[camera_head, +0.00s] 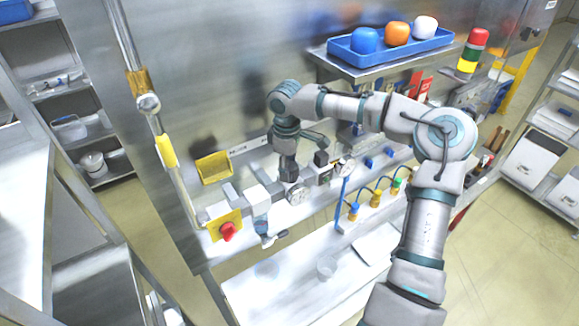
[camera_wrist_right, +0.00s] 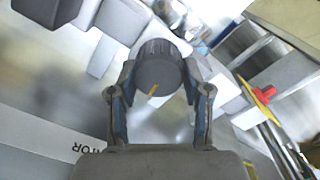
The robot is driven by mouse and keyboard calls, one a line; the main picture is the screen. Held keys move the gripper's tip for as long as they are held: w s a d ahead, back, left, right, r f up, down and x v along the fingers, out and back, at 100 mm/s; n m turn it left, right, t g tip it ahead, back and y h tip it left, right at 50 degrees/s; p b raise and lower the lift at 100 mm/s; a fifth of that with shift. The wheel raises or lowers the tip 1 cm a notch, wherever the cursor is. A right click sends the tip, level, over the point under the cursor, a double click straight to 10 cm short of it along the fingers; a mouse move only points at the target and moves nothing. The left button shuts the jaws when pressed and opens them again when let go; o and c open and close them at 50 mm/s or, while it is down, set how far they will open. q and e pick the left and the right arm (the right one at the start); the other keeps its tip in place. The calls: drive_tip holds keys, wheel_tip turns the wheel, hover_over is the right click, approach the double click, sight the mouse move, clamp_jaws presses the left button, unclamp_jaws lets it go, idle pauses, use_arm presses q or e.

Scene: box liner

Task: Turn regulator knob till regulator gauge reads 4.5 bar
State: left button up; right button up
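The regulator knob (camera_wrist_right: 158,74) is a dark grey ribbed cylinder with a yellow mark on its round face. In the wrist view the mark points toward the lower left. My right gripper (camera_wrist_right: 158,68) has one finger on each side of the knob, and both fingertips appear to touch its sides. In the head view my right gripper (camera_head: 287,150) reaches down onto the regulator from above. A white round gauge (camera_head: 296,194) sits just below it; I take it as the regulator gauge. Its needle is too small to read. My left gripper is out of view.
A red knob on a yellow plate (camera_head: 228,231) is to the left. A second gauge (camera_head: 345,167) and blue hoses with fittings (camera_head: 376,198) are to the right. A blue tray (camera_head: 345,50) with several coloured objects stands on a shelf above. The lower bench (camera_head: 275,292) is mostly clear.

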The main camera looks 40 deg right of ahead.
drive_tip(key=shift+a, duration=0.2)
drive_tip(key=c, duration=0.3)
drive_tip(key=shift+d, duration=0.15)
drive_tip(key=shift+d+f, duration=0.1)
drive_tip(key=shift+d, duration=0.1)
drive_tip(key=shift+a, duration=0.1)
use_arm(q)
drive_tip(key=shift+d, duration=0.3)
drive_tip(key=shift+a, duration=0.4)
use_arm(e)
drive_tip(key=o, duration=0.9)
drive_tip(key=shift+s, duration=0.1)
drive_tip(key=shift+o, duration=1.2)
drive_tip(key=shift+s, duration=0.1)
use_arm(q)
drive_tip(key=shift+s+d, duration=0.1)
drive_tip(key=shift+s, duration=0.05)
use_arm(e)
drive_tip(key=shift+s+d, duration=0.1)
drive_tip(key=shift+d, duration=0.35)
